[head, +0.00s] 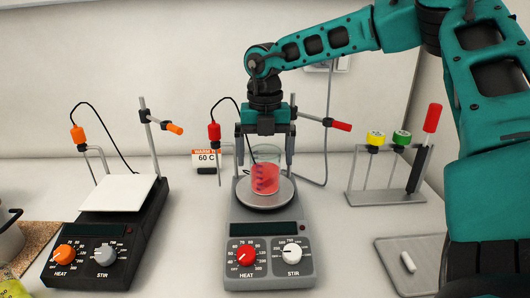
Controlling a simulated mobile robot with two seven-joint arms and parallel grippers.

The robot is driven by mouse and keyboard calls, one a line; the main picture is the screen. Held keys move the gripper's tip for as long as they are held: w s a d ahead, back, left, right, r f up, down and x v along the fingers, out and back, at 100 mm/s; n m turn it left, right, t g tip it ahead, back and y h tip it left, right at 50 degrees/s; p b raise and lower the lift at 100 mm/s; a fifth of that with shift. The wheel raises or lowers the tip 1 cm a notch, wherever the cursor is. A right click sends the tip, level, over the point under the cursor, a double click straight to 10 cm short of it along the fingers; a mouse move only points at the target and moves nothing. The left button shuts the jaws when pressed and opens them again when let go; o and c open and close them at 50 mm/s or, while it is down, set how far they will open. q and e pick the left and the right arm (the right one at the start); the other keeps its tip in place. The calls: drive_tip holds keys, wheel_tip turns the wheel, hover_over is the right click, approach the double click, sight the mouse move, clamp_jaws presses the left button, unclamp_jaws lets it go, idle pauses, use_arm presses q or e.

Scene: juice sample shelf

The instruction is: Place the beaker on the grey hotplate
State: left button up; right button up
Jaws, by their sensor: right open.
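The beaker (265,172) is clear glass with red liquid in its lower part. It stands upright on the round plate of the grey hotplate (269,227) in the middle of the head view. My right gripper (264,155) points down over the beaker, its two fingers apart on the left and right of the beaker's rim. The fingers look clear of the glass, with gaps on both sides. My left gripper does not show.
A black hotplate (108,235) with a white square top stands at the left. A rack (384,198) with yellow, green and red-topped items stands at the right. A grey tray (418,258) holds a small white bar. Thin rods and cables rise beside the grey hotplate.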

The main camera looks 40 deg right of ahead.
wheel_tip(320, 180, up, 12)
idle(0.4)
idle(0.5)
